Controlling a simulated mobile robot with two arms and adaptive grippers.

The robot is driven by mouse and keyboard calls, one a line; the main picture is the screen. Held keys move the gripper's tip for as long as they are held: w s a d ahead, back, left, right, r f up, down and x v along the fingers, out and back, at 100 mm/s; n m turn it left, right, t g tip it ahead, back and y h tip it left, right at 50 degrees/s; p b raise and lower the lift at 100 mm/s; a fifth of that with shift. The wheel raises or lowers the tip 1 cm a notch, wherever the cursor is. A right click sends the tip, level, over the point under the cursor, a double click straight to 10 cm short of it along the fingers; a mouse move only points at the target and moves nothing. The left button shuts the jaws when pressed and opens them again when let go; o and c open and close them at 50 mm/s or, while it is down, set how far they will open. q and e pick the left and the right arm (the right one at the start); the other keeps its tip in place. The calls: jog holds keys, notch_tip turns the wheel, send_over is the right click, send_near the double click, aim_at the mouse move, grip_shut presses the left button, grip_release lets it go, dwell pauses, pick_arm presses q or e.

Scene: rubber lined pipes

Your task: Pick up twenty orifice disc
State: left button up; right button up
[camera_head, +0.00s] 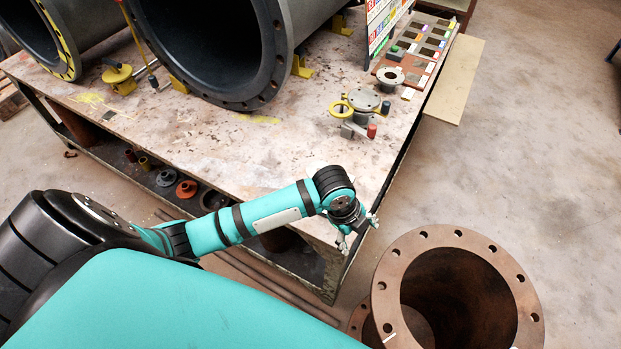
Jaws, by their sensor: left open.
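Several small round parts lie at the right end of the worktable (230,140). A grey disc with a dark centre hole (390,76) lies at the edge of the brown sample board. Nearer me is a grey round flange-like part (364,100) with a yellow ring (341,109) beside it. I cannot tell which of these is the twenty orifice disc; no number is readable. My left gripper (358,233) is open and empty at the table's near right corner, well short of these parts. My right gripper is not in view.
Large dark rubber-lined pipes (283,50) fill the back left of the table. A rusty flanged pipe (390,275) stands on the floor at the lower right. A label board (380,22) stands at the back. The middle of the tabletop is mostly clear.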

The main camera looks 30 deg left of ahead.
pick_arm(q)
jog(key=w+a+r+m+g+y, duration=0.25)
jog(key=w+a+r+m, duration=0.25)
jog(key=a+r+m, duration=0.75)
jog(key=shift+m, duration=0.65)
jog(key=f, duration=0.4)
jog(key=d+f, duration=0.1)
jog(key=f, duration=0.8)
jog(key=shift+w+d+f, duration=0.15)
jog(key=shift+w+f, duration=0.05)
jog(key=shift+f, duration=0.1)
notch_tip(320, 180, down, 5)
jog(key=shift+f, duration=0.1)
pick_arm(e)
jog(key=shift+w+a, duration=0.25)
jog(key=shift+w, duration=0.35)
pick_arm(q)
jog(key=shift+c, duration=0.3)
jog(key=c, duration=1.3)
jog(key=shift+o, duration=0.2)
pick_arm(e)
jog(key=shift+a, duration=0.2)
pick_arm(q)
jog(key=shift+r, duration=0.2)
